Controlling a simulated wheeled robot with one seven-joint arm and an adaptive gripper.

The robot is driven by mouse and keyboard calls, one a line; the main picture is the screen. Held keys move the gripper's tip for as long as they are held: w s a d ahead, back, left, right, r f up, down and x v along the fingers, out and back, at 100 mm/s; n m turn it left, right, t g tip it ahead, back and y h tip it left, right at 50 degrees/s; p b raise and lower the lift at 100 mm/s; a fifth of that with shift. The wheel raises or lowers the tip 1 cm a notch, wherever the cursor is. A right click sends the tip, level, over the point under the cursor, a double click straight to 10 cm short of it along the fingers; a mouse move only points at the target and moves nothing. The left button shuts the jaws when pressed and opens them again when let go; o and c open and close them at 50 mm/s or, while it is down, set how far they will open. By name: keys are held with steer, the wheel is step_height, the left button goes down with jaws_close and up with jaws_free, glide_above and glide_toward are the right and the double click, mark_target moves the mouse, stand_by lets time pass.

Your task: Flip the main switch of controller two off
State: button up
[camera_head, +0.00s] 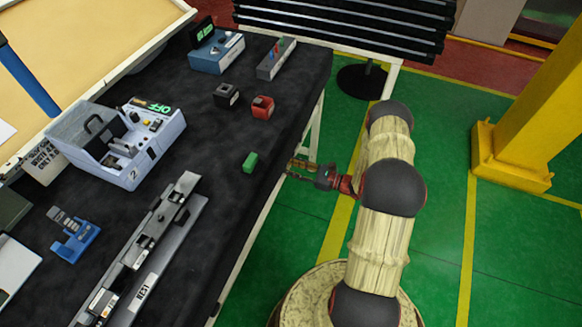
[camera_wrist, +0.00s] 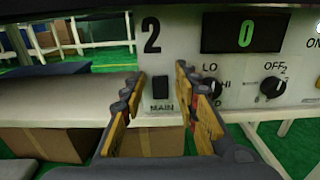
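In the wrist view a white panel (camera_wrist: 185,50) carries a large black "2". Below it sits a small black main switch (camera_wrist: 160,91) over a "MAIN" label. Its rocker position is too small to tell. My gripper (camera_wrist: 164,92) is open, with a finger on each side of the switch and nothing held; contact cannot be told. A display (camera_wrist: 245,32) on the panel shows a green "0". In the head view my gripper (camera_head: 292,172) is at the table's right edge; the panel's face is not visible there.
Knobs (camera_wrist: 210,88) and (camera_wrist: 271,87) sit right of the switch, the first partly behind a finger. Cardboard boxes (camera_wrist: 45,143) stand below.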

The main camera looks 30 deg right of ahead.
steer(key=c, duration=0.6)
jaws_close()
steer(key=shift+f, duration=0.1)
steer(key=f+t+y+b, duration=0.1)
steer(key=b, duration=0.2)
steer(key=shift+s, duration=0.1)
steer(key=shift+d+f+t+y+b, duration=0.1)
steer(key=shift+t+y+b, duration=0.4)
steer(key=shift+t+b, duration=0.3)
steer(key=shift+b, duration=0.3)
steer(key=shift+r, duration=0.2)
steer(key=o, duration=0.7)
jaws_free()
steer(key=shift+o, duration=0.5)
